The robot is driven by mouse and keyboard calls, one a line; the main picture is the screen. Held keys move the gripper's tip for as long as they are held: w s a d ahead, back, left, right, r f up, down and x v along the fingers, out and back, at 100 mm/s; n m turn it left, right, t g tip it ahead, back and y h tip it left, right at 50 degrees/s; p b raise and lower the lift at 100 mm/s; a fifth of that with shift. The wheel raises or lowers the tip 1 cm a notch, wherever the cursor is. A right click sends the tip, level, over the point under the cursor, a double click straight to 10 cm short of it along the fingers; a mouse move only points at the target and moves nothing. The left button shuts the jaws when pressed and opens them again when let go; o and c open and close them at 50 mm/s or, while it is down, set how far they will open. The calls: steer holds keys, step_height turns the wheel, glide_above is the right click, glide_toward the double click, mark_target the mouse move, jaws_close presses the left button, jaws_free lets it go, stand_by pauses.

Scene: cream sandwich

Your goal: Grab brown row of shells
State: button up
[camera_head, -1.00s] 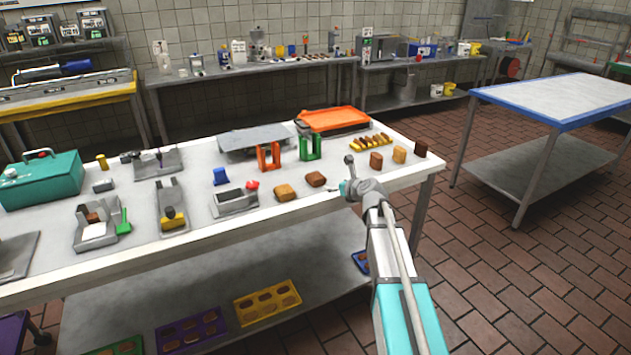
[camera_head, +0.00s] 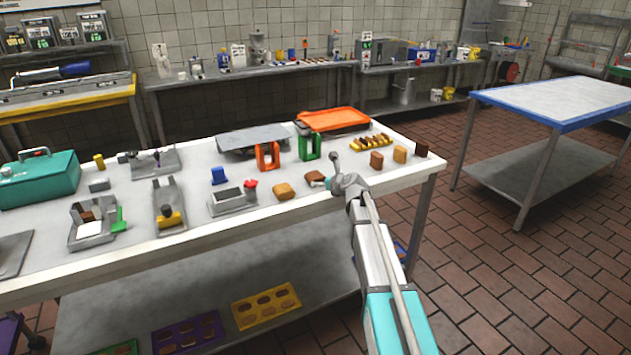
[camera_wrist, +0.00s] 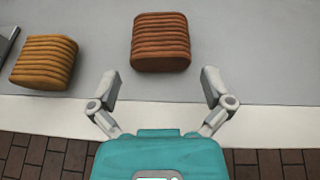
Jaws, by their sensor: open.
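The brown row of shells (camera_wrist: 161,42) is a ribbed block lying on the table near its front edge, ahead of my gripper in the wrist view. In the head view the brown row (camera_head: 315,177) is partly hidden by my gripper (camera_head: 325,183). My gripper (camera_wrist: 160,92) is open and empty. Its two fingers are spread apart, short of the brown row and not touching it. A tan row of shells (camera_wrist: 43,61) lies to the left in the wrist view, and this tan row also shows in the head view (camera_head: 284,191).
A metal tray (camera_head: 232,199) lies left of the tan row. Green (camera_head: 309,147) and orange (camera_head: 267,156) stands are behind. More blocks, such as a brown one (camera_head: 376,160) and a tan one (camera_head: 400,154), lie to the right. The white table's front edge (camera_head: 200,240) runs below my gripper.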

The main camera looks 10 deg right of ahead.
mark_target(320, 179)
steer(key=shift+b+x, duration=0.9)
steer(key=shift+x, duration=1.75)
steer(key=shift+r, duration=0.1)
steer(key=c, duration=0.8)
